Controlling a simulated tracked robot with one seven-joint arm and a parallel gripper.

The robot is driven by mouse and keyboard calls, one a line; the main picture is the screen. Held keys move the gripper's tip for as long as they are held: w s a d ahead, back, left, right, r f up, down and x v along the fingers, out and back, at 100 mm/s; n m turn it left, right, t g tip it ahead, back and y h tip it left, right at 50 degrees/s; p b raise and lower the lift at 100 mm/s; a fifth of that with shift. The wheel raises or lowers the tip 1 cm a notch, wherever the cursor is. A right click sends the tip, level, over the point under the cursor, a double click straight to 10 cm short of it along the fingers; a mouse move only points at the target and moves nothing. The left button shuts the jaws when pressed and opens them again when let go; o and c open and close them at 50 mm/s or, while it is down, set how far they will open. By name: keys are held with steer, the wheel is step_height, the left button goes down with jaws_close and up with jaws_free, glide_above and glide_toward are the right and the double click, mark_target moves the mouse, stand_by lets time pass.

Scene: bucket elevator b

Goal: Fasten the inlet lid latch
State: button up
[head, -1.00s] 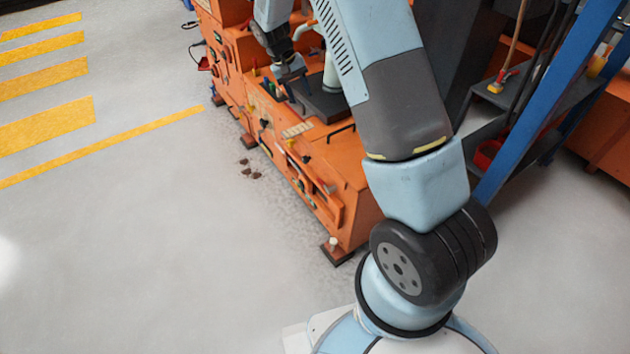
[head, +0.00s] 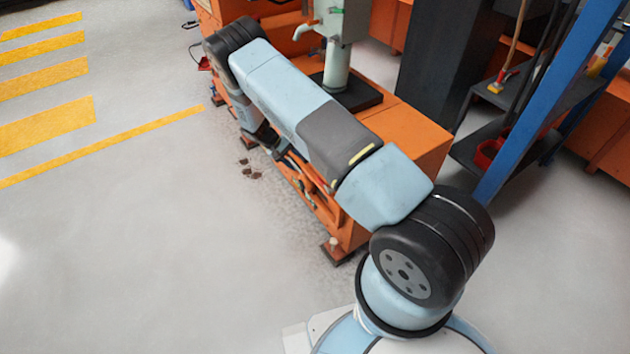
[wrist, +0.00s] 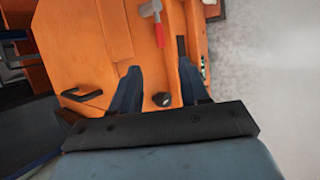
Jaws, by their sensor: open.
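My gripper (wrist: 158,66) is open in the wrist view. Its two dark fingers are apart, with nothing between them, and point toward an orange machine surface (wrist: 103,45). A small black knob (wrist: 162,99) on this surface shows between the fingers. A red and grey handle-like part (wrist: 152,12) shows beyond the fingertips, and a dark slot or bar (wrist: 181,46) lies close to the right fingertip. I cannot tell which part, if any, is the inlet lid latch. In the head view my arm covers much of the orange machine (head: 415,130), and my gripper cannot be made out there.
A black bent handle (wrist: 82,95) stands left of the gripper. A pale green column (head: 338,60) rises from a dark plate on the machine. A blue post (head: 545,100) and grey shelves (head: 490,145) stand to the right. The floor (head: 150,250) at left is open.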

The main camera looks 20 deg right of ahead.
mark_target(320, 182)
steer(key=x, duration=1.3)
steer(key=shift+d+f, duration=0.2)
steer(key=shift+f, duration=0.2)
steer(key=shift+c, duration=0.3)
steer(key=shift+s, duration=0.1)
jaws_close()
steer(key=shift+a, duration=0.35)
